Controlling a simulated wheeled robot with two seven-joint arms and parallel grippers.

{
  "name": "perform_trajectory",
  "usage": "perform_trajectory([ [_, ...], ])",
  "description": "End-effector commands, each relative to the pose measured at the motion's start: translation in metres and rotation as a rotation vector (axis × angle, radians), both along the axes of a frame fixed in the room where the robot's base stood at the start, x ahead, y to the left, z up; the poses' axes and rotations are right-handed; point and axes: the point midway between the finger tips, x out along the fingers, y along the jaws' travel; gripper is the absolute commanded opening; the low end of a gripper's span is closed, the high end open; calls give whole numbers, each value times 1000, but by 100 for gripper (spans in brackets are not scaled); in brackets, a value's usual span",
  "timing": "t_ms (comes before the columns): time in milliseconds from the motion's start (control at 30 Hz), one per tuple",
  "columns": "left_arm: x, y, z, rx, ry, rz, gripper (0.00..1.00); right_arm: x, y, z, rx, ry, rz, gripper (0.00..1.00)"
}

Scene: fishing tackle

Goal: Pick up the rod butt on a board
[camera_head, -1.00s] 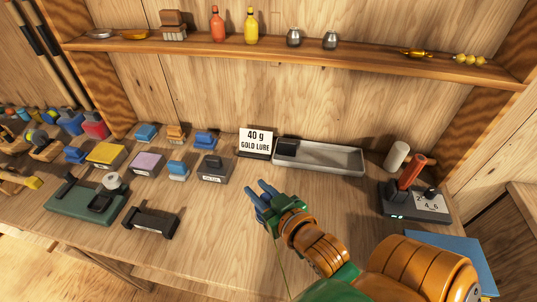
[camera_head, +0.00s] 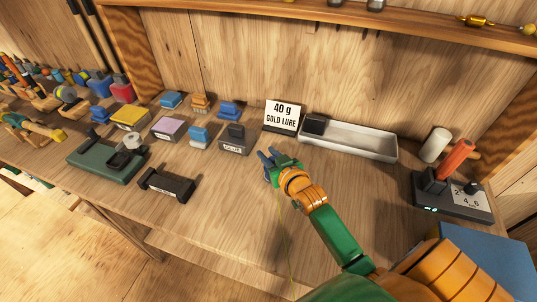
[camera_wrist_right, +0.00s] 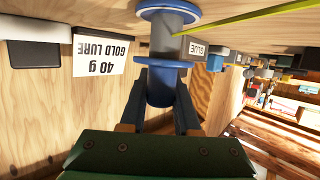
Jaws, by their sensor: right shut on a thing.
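My right gripper (camera_head: 268,158) is over the table in front of the gold lure sign (camera_head: 282,116). In the right wrist view it is shut on a blue and grey cylindrical piece with round flanges (camera_wrist_right: 162,88), one finger on each side. I cannot tell for sure that this piece is the rod butt. A thin yellow-green line (camera_head: 284,235) runs down from near the gripper. A green board (camera_head: 92,168) with dark parts on it lies at the left of the table. My left gripper is not in view.
A grey tray (camera_head: 355,139) stands behind at the right. A dark box labelled glue (camera_head: 234,145) is just left of the gripper. A dark stand (camera_head: 455,203) with an orange cylinder (camera_head: 457,158) is at the right. The front middle of the table is clear.

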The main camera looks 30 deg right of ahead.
Motion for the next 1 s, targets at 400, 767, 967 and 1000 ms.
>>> perform_trajectory([
  [400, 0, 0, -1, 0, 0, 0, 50, 0, 0, -2, 0, 0, 0, 60],
  [767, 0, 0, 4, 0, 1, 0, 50, -42, 4, 12, 1, 3, 0, 60],
  [967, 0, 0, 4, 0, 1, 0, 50, -88, 7, 27, 0, 3, 0, 60],
  [1000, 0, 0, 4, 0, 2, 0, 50, -95, 8, 28, 0, 4, 0, 60],
])
